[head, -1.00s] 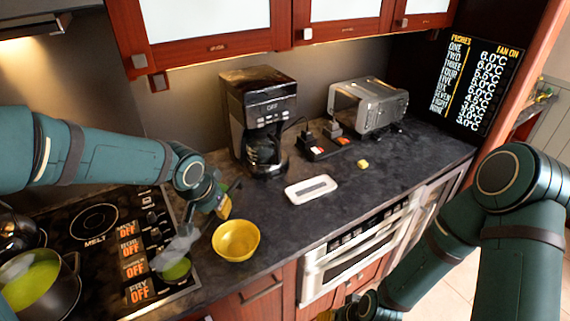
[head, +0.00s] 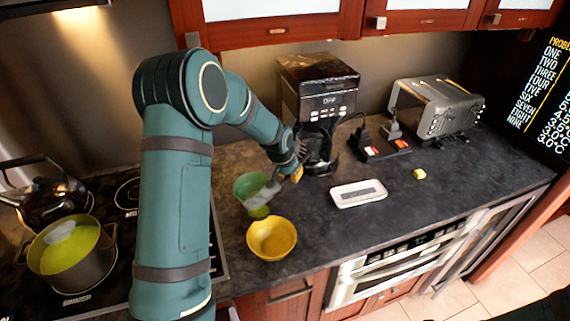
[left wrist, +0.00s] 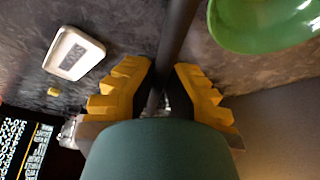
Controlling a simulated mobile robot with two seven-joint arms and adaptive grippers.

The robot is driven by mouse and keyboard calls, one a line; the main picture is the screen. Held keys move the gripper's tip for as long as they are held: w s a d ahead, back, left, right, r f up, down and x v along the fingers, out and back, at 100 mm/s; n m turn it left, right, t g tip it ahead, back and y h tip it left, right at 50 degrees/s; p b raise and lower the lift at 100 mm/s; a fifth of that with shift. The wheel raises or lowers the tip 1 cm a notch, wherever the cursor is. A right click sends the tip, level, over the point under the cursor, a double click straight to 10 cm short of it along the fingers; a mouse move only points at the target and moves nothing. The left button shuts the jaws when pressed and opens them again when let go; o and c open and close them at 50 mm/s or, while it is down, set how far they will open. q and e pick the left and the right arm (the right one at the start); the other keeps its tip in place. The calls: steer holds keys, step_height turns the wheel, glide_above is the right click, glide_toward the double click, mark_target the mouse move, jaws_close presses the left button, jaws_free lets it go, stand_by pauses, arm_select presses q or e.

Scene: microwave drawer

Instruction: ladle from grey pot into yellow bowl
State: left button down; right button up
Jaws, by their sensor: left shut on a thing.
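The grey pot (head: 103,262) stands on the stove at the left of the head view, with bright green contents. The yellow bowl (head: 287,250) sits on the counter near its front edge; I see nothing green in it. My left gripper (head: 296,175) is shut on the ladle's handle, beyond the yellow bowl. The ladle's grey head (head: 263,194), with some green at its lower end, hangs just beyond the yellow bowl's rim, in front of a green bowl. The dark handle (left wrist: 178,35) runs between the yellow fingers (left wrist: 160,92) in the left wrist view. My right gripper is out of view.
The green bowl (head: 246,181) stands close behind the ladle; it also shows in the left wrist view (left wrist: 265,38). A coffee maker (head: 318,95) stands behind my gripper. A kettle (head: 50,192) is at far left.

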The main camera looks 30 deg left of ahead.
arm_select(q)
steer(key=shift+s+d+r+n+p, duration=0.25)
steer(key=shift+r+n+p, duration=0.15)
steer(key=shift+n, duration=0.1)
steer(key=s+r+n+p, duration=0.1)
steer(key=s+r+n+y+p, duration=0.1)
steer(key=shift+a+r+n, duration=0.15)
steer(key=shift+a+n, duration=0.1)
steer(key=shift+n, duration=0.05)
steer(key=shift+s+a+r+n+y, duration=0.25)
steer(key=shift+a+r+n+y, duration=0.15)
steer(key=shift+n, duration=0.1)
steer(key=shift+f, duration=1.2)
steer(key=a+n+t+h+b, duration=0.1)
steer(key=t+h+b, duration=0.1)
steer(key=h+b, duration=0.2)
steer(key=a+f+n+t+h+b, duration=0.1)
steer(key=h+b, duration=0.4)
steer(key=b, duration=0.6)
steer(key=s+f+n+t+h+b, duration=0.1)
steer(key=t+h+b, duration=0.2)
steer(key=h+b, duration=0.2)
steer(key=shift+a+f+n+t+b, duration=0.2)
steer(key=shift+a+n+t+b, duration=0.2)
steer(key=shift+b, duration=1)
steer(key=shift+h, duration=0.3)
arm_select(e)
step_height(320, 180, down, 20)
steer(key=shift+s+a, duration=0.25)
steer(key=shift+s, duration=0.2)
